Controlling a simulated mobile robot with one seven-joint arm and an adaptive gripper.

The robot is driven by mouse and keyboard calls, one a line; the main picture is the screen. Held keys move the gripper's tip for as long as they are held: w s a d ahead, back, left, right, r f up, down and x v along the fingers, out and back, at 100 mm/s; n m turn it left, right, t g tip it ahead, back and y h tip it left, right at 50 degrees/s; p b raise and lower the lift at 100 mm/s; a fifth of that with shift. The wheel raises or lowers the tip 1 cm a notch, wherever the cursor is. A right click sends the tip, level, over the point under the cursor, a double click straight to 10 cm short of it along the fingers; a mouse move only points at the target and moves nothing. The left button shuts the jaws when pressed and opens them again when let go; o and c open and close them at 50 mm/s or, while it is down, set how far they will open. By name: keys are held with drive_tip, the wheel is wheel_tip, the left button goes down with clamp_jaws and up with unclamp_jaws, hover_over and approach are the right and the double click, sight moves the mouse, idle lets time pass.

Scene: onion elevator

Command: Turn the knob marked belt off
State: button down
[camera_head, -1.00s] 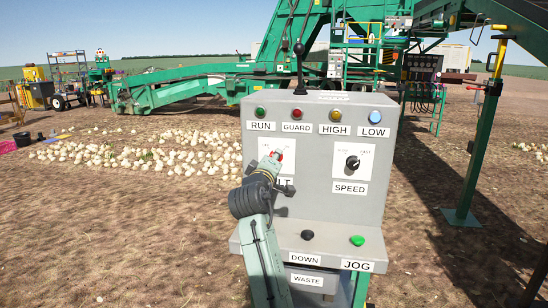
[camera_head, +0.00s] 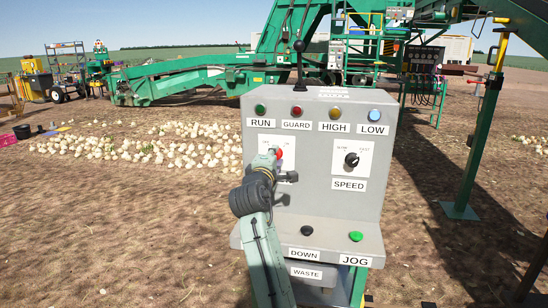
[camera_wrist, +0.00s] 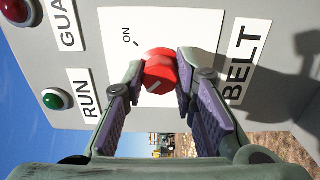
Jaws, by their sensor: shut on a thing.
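The red belt knob (camera_wrist: 161,72) sits on a white plate (camera_wrist: 190,30) on the grey control panel. "ON" and a tick show on the plate in the wrist view, and a BELT label (camera_wrist: 243,65) stands beside it. A short pale line shows on the knob's face, on the side away from "ON". No "OFF" mark is readable there. My gripper (camera_wrist: 160,75) is shut on the knob, one finger at each side. In the head view my gripper (camera_head: 272,161) reaches the knob (camera_head: 279,153) from the lower left and hides part of the plate and label.
A SPEED knob (camera_head: 351,160) is to the right. Run, guard, high and low lamps line the top, with a black lever (camera_head: 299,65) above. A black DOWN button (camera_head: 307,230) and green JOG button (camera_head: 355,236) sit on the lower ledge. Onions (camera_head: 150,145) lie behind left.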

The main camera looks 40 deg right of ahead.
drive_tip(key=c, duration=1.3)
unclamp_jaws()
drive_tip(key=shift+a, duration=0.1)
drive_tip(key=v, duration=1.2)
